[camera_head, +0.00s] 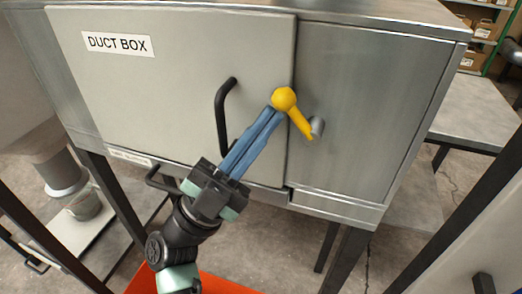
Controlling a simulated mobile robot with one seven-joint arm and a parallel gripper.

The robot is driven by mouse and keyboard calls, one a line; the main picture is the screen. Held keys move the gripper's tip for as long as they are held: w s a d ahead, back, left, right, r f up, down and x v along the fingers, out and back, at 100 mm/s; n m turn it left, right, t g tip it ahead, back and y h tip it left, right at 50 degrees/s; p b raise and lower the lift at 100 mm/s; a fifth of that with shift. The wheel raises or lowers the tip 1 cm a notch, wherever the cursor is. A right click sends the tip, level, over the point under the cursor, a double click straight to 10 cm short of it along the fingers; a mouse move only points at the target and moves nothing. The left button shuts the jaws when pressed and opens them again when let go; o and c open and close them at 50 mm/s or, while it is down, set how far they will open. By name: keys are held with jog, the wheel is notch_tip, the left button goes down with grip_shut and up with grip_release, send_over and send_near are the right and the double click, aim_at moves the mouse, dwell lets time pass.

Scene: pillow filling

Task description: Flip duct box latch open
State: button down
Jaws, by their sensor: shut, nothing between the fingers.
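The duct box (180,75) is a grey metal cabinet with a "DUCT BOX" label on its door. Its latch (298,115) is a yellow lever with a round knob at the upper left, slanting down to the right across the door's right edge. A grey peg (317,127) sits by its lower end. My gripper (273,116) is shut, with its blue fingers pointing up and right. The fingertips are at the latch, just below its round knob, and appear to touch it. I cannot tell whether contact is firm.
A black door handle (223,115) stands left of my fingers. A lower black handle (163,178) is beneath the door. A metal bucket (83,205) rests on a low shelf at left. A grey table (470,112) stands at right.

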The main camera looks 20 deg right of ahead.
aim_at(281, 109)
jog(key=m+g+y, duration=0.1)
jog(key=m+g, duration=0.1)
jog(key=r+m+g+y+b, duration=0.1)
jog(key=m+g, duration=0.1)
jog(key=r+m+g+y, duration=0.1)
jog(key=m, duration=0.1)
jog(key=shift+s+d+r+g, duration=0.1)
jog(key=shift+s+d+g, duration=0.15)
jog(key=shift+d+g, duration=0.15)
jog(key=shift+s+d+r+m+g+y+b, duration=0.25)
jog(key=shift+r+m+g+y, duration=0.1)
jog(key=shift+m+y, duration=0.4)
jog(key=shift+s+d+r+m+g+y+b, duration=0.15)
jog(key=shift+d+r+m+g+y, duration=0.15)
jog(key=shift+m+y, duration=0.45)
